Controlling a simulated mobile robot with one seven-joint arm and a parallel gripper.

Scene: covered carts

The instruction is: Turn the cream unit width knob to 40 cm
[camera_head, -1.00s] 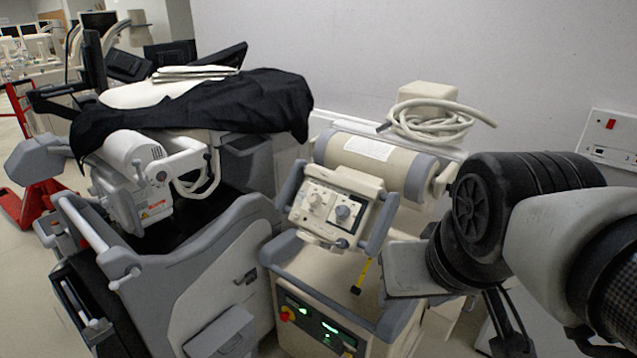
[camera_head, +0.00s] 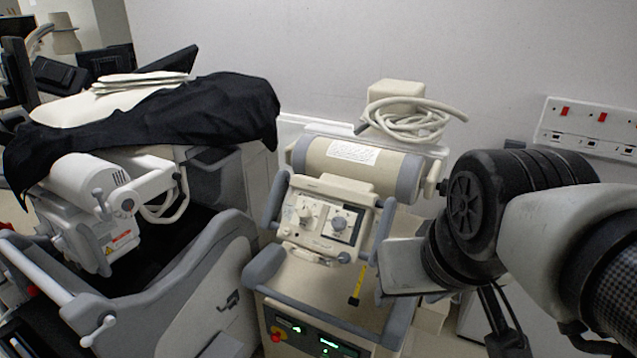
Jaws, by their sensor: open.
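The cream unit (camera_head: 371,189) stands in the middle of the view. Its front control panel (camera_head: 312,240) faces me between two grey side handles. Two knobs show on the panel: a pale one (camera_head: 305,212) on the left and a grey one (camera_head: 339,222) on the right, set on a dial plate. The lettering is too small to read, so I cannot tell which is the width knob or its setting. My arm comes in from the right. The end of my gripper (camera_head: 497,335) is partly visible at the bottom, right of the unit and apart from the knobs; its fingertips are unclear.
A grey and white cart (camera_head: 205,290) under a black cover (camera_head: 185,115) stands close on the left. A coiled cable (camera_head: 410,118) lies on top behind the unit. A yellow tag (camera_head: 358,284) hangs below the panel. A wall with red-switched sockets (camera_head: 590,128) is behind.

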